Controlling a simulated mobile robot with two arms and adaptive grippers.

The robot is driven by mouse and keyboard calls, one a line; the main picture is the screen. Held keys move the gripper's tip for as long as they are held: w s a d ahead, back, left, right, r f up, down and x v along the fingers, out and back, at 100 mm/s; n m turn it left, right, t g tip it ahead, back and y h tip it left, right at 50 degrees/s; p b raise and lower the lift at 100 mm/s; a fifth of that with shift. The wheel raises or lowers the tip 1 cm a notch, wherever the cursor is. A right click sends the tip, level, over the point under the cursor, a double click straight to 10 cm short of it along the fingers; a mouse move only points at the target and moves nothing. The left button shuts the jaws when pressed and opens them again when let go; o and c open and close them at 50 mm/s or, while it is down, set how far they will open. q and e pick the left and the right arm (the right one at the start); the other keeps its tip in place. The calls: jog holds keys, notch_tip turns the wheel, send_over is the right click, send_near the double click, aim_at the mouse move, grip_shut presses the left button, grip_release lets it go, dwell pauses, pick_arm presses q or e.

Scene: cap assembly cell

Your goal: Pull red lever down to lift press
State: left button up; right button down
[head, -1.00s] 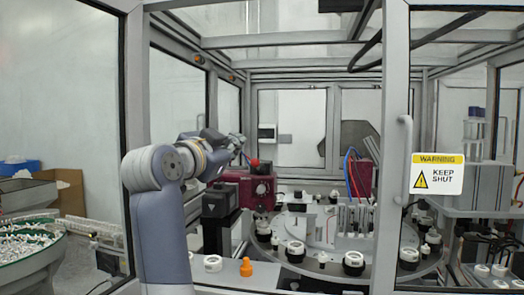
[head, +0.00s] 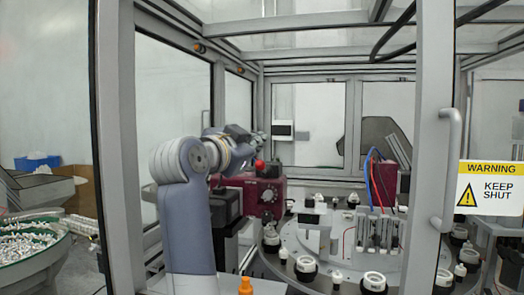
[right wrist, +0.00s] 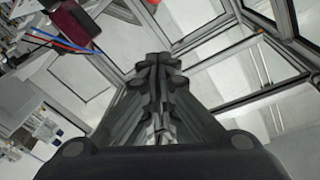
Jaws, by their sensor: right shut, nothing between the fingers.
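The red lever knob (head: 260,165) shows in the head view at the top left of a dark red press unit (head: 265,196). The knob stands up above the unit's upper edge. My right gripper (head: 262,138) is just above the knob in the picture, partly hidden behind my own wrist. A contact with the knob cannot be made out. In the right wrist view my right gripper (right wrist: 160,60) is shut with nothing between its fingers. The knob is not clear in that view. My left gripper is not in view.
A round indexing table (head: 285,240) with several white and black caps lies right of the press. An orange part (head: 246,286) stands at the front. A door with a warning sign (head: 488,188) and a frame post (head: 430,130) stand at the right.

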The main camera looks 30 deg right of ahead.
jog(key=p, duration=0.4)
send_over(263, 168)
jog(key=s+d, duration=0.2)
jog(key=s, duration=0.1)
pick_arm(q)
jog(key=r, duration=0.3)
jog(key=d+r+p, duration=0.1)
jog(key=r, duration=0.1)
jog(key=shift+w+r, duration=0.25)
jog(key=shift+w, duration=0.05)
pick_arm(e)
jog(key=f, duration=0.1)
jog(key=w+a+f, duration=0.1)
jog(key=a+f, duration=0.1)
jog(key=shift+w+a+f, duration=0.1)
jog(key=shift+w+f, duration=0.05)
jog(key=shift+w, duration=0.15)
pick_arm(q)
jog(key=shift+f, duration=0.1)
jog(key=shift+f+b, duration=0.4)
pick_arm(e)
jog(key=shift+s+a+f, duration=0.1)
jog(key=shift+a+f, duration=0.1)
jog(key=shift+f, duration=0.1)
